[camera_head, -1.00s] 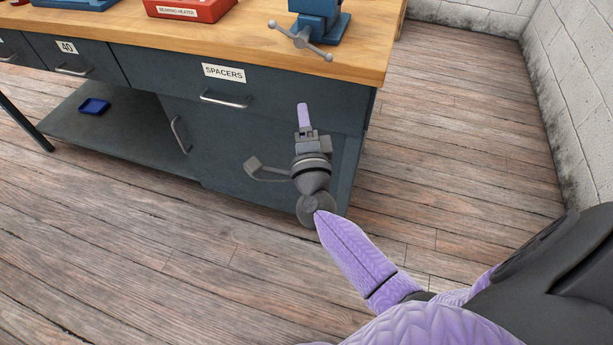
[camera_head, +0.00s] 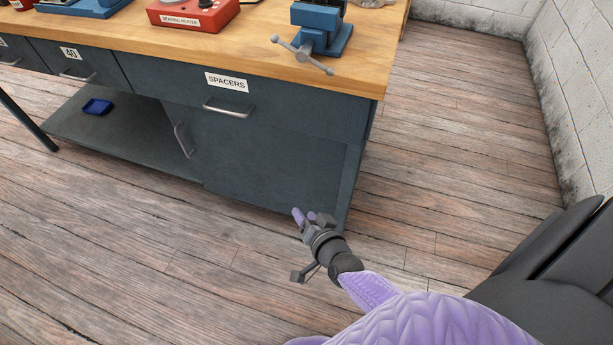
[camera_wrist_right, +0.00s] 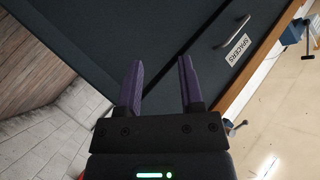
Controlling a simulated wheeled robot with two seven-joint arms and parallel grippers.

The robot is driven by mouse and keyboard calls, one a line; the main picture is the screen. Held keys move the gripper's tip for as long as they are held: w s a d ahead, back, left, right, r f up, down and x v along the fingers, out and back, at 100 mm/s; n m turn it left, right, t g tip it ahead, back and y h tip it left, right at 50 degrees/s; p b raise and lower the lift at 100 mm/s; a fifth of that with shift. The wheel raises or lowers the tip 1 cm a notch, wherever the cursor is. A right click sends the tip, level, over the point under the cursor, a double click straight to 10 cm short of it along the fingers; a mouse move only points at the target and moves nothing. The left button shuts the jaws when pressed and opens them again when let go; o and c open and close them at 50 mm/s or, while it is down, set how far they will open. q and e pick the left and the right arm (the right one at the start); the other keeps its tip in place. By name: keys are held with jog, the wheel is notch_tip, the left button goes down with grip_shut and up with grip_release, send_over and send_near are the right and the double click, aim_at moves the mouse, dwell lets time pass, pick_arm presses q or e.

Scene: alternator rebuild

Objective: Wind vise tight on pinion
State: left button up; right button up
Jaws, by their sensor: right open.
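The blue vise (camera_head: 318,30) stands on the bench's front right corner, cut off by the top of the head view. Its grey T-handle (camera_head: 303,55) hangs over the front side. Whether a pinion sits in its jaws cannot be seen. My right gripper (camera_head: 304,215) is low in front of the cabinet, well below and apart from the vise. In the right wrist view its purple fingers (camera_wrist_right: 160,85) are spread with nothing between them. The vise handle (camera_wrist_right: 307,57) shows at that view's right edge. My left gripper is not in view.
The wooden bench top (camera_head: 230,55) overhangs a dark cabinet with a SPACERS drawer (camera_head: 227,107). A red bearing heater (camera_head: 192,14) stands left of the vise. A small blue tray (camera_head: 97,107) lies on the lower shelf. The floor to the right is clear.

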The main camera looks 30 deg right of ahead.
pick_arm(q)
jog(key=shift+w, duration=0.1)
pick_arm(e)
jog(key=c, duration=0.3)
jog(key=m+t+h+b, duration=0.4)
jog(key=m+h, duration=0.7)
jog(key=m, duration=0.8)
send_near(321, 67)
jog(key=x, duration=0.9)
jog(key=shift+f+b, duration=0.15)
jog(key=shift+b, duration=0.15)
jog(key=shift+x, duration=0.75)
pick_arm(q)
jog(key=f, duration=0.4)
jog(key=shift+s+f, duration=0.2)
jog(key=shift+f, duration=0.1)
pick_arm(e)
grip_shut()
